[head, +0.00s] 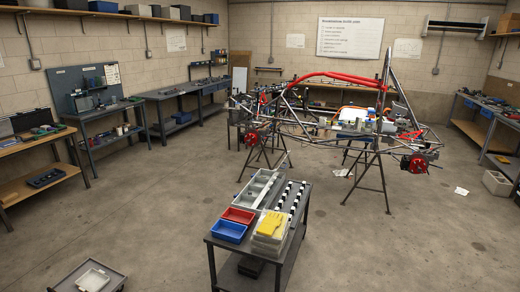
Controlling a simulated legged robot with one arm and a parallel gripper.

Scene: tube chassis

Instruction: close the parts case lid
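On the wooden-topped bench at the far left, what looks like an open case (30,119) has its dark lid raised towards the wall. Small dark and green items lie in front of it. It is small and cut by the picture's left edge, so I cannot tell for sure that it is the parts case. A long grey compartment tray (249,194) lies on the dark cart in the lower middle; no lid shows clearly on it. My gripper is not in view.
The dark cart (222,243) also carries a red bin (238,215), a blue bin (228,231) and yellow items (270,223). The tube chassis (330,125) stands on trestles behind it. A low platform with a white tray (93,280) is at lower left. Open concrete floor lies between.

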